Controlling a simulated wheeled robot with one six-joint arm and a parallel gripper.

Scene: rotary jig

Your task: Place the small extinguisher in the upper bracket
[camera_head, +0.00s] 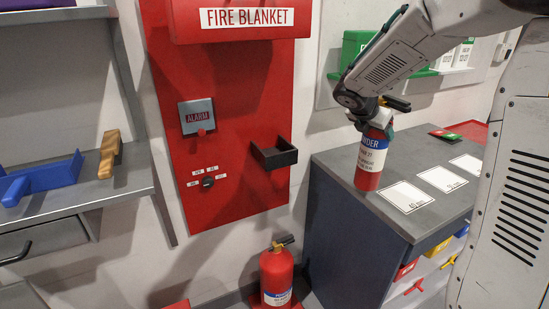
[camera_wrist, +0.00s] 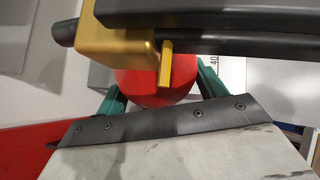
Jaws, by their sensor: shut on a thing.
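A small red extinguisher (camera_head: 371,160) with a white and blue label is in my gripper (camera_head: 377,118), upright at the left part of the grey cabinet top. I cannot tell whether its base touches that top. In the wrist view the red extinguisher body (camera_wrist: 155,88) sits between the teal fingers of my gripper (camera_wrist: 160,92), under its brass valve (camera_wrist: 120,45) and black lever. The upper bracket (camera_head: 274,154), a dark open-topped holder, is empty on the red wall panel, left of my gripper. Part of the extinguisher's neck is hidden by my gripper.
A larger red extinguisher (camera_head: 276,277) stands low beside the cabinet (camera_head: 335,218). White cards (camera_head: 405,196) lie on the cabinet top. The red panel (camera_head: 225,110) carries an alarm box (camera_head: 196,116) and a fire blanket case (camera_head: 245,20). A shelf (camera_head: 130,175) with tools is at left.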

